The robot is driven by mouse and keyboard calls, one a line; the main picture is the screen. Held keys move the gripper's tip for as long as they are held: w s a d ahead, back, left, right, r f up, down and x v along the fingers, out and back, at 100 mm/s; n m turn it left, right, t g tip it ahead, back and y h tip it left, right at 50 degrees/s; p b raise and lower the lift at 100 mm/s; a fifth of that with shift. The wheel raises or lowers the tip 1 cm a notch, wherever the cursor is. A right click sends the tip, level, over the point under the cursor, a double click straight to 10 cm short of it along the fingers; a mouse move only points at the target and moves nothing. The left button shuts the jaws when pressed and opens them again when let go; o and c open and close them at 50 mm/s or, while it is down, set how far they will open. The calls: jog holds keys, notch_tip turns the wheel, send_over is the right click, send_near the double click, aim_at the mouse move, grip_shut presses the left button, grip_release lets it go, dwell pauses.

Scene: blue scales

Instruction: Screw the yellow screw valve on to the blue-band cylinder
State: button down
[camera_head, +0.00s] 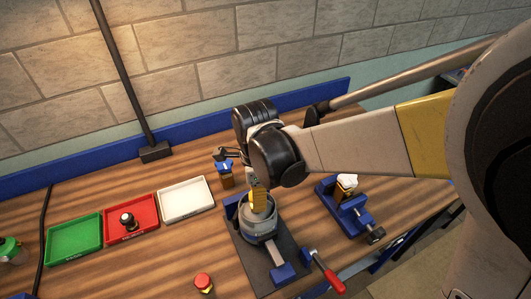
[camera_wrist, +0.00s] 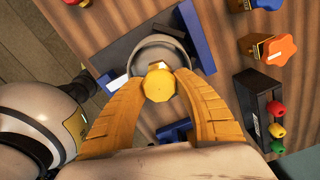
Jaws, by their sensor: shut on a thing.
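The cylinder (camera_head: 258,230) is grey with a bluish band and stands upright in a blue clamp (camera_head: 283,272) on a dark base plate. In the wrist view, its round grey rim (camera_wrist: 148,42) shows just beyond the fingertips. My gripper (camera_head: 259,199) points down at the cylinder's top. In the wrist view, its yellow fingers (camera_wrist: 159,88) close on both sides of the yellow, many-sided screw valve (camera_wrist: 159,85). The valve overlaps the cylinder's opening in that view; I cannot tell whether they touch. The valve's underside is hidden.
Green (camera_head: 75,238), red (camera_head: 118,232) and white (camera_head: 187,205) trays lie left; a dark knobbed part sits in the red one. A red button (camera_head: 204,282) stands in front. Another blue vise (camera_head: 353,215) is right. An orange knob (camera_wrist: 283,50) and black button box (camera_wrist: 252,101) show in the wrist view.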

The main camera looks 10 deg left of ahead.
jog(key=c, duration=1.2)
grip_release()
jog(key=shift+w+a, duration=0.1)
jog(key=shift+a, duration=0.1)
jog(key=shift+o, duration=1.4)
jog(key=shift+a, duration=0.2)
jog(key=shift+d, duration=0.1)
jog(key=shift+d, duration=0.1)
